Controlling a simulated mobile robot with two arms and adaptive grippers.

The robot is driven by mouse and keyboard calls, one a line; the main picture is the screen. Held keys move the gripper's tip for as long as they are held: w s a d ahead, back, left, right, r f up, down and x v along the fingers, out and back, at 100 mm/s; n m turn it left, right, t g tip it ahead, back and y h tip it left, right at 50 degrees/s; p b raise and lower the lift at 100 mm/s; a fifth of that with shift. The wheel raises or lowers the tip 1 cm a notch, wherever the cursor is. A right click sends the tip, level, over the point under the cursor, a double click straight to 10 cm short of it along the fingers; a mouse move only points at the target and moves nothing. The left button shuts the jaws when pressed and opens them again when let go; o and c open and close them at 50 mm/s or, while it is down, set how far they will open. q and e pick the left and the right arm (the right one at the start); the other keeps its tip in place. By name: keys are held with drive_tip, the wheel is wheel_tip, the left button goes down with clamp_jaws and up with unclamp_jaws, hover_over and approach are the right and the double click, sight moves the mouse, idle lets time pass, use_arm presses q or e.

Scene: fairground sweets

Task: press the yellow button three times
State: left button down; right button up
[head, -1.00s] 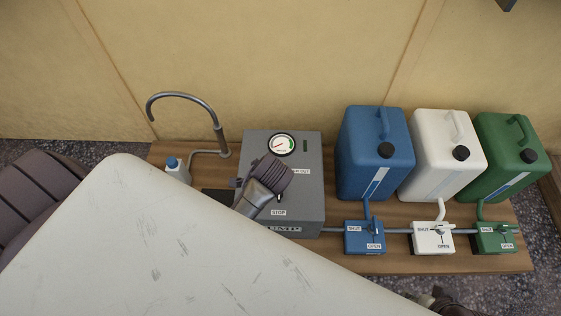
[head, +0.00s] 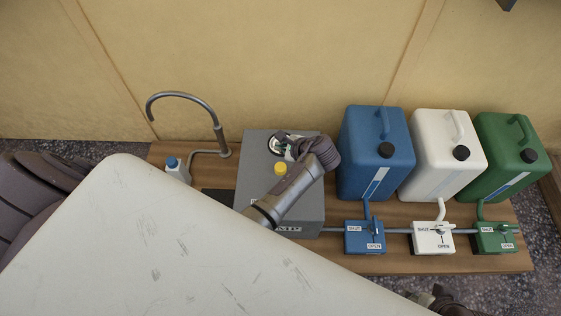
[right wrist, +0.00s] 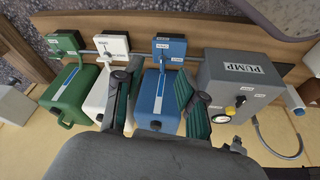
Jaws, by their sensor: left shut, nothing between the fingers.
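The yellow button (head: 281,169) stands on top of the grey pump box (head: 252,146) and is uncovered in the head view. It also shows in the right wrist view (right wrist: 230,111). My left gripper (head: 283,139) is over the back of the box by the round gauge, shut and empty, behind the button and apart from it.
Blue (head: 359,165), white (head: 424,158) and green (head: 492,143) canisters stand right of the pump, with valve boxes in front. A curved tap (head: 216,125) and a small white bottle (head: 178,168) with a blue cap are on the left. A scuffed pale surface fills the lower left.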

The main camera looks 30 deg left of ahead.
sight(281, 168)
use_arm(q)
wheel_tip(281, 168, down, 4)
drive_tip(key=b, duration=0.5)
use_arm(e)
drive_tip(key=w+a+r+t+y, duration=0.1)
drive_tip(key=w+a+r+t, duration=0.3)
drive_tip(key=w, duration=0.3)
drive_tip(key=w+a+r+t+y, duration=0.1)
drive_tip(key=w+r+t+y, duration=0.1)
drive_tip(key=w+r+t, duration=0.4)
use_arm(q)
drive_tip(key=shift+f+b, duration=0.7)
drive_tip(key=shift+b, duration=0.35)
wheel_tip(281, 168, down, 3)
drive_tip(key=shift+r+b, duration=0.1)
drive_tip(key=shift+b, duration=0.85)
drive_tip(key=shift+f, duration=0.3)
use_arm(e)
wheel_tip(281, 168, up, 16)
drive_tip(key=s+a+n+t+y, duration=0.1)
drive_tip(key=s+a+t+y, duration=0.1)
drive_tip(key=t, duration=1)
drive_tip(key=shift+f+y, duration=0.2)
drive_tip(key=shift+y, duration=0.7)
use_arm(q)
drive_tip(key=shift+f, duration=0.1)
